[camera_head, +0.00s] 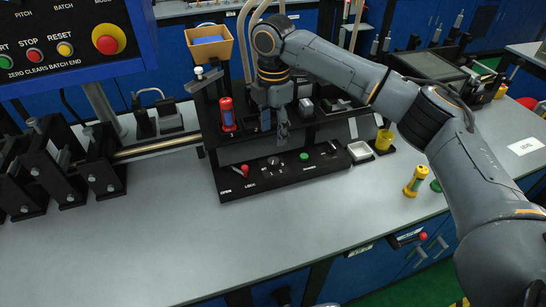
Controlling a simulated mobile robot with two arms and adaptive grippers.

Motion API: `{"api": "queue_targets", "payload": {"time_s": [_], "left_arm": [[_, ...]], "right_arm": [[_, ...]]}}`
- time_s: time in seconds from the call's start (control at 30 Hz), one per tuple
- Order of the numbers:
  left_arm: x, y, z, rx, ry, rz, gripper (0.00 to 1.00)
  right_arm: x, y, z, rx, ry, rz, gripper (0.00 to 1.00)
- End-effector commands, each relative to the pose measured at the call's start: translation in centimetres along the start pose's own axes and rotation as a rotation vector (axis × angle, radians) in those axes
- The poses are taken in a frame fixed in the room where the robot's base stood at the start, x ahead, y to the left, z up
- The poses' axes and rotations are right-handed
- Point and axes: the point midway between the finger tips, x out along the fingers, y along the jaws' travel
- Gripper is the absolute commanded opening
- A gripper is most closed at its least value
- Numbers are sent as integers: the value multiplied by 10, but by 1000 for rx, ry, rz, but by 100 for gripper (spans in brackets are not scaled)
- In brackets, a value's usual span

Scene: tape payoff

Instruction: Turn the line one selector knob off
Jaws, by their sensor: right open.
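A black control panel (285,172) lies on the bench below a tape payoff stand. It carries a small red-tipped lever (244,170), a round dial-like control (274,161), a green button (304,156) and small dark controls at its right. The labels are too small to read surely, so I cannot tell which one is the line one selector knob or how it is set. My right gripper (282,132) is open, fingers pointing down, just above and behind the green button and round control in the picture. I see no contact with the panel. My left gripper is not in view.
The front of the grey bench (190,235) is clear.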

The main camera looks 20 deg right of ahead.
Motion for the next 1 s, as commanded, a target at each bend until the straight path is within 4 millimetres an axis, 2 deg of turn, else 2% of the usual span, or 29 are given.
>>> {"api": "queue_targets", "payload": {"time_s": [0.1, 0.3, 0.5, 0.63, 0.9, 0.97, 1.0], "left_arm": [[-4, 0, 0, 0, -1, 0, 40], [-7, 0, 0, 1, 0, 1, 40], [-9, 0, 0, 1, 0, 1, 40], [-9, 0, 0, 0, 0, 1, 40], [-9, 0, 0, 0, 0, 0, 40], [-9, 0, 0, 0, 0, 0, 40], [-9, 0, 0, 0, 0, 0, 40]], "right_arm": [[27, -1, 0, 1, 0, -4, 52], [67, -1, 0, 0, -1, -2, 52], [92, 0, 0, 0, 0, -1, 52], [100, 0, 0, 0, 0, 0, 52], [101, 0, 0, 0, 0, 1, 52], [101, 0, 0, -1, 0, 1, 42], [101, 0, 0, 0, 0, 1, 34]]}}
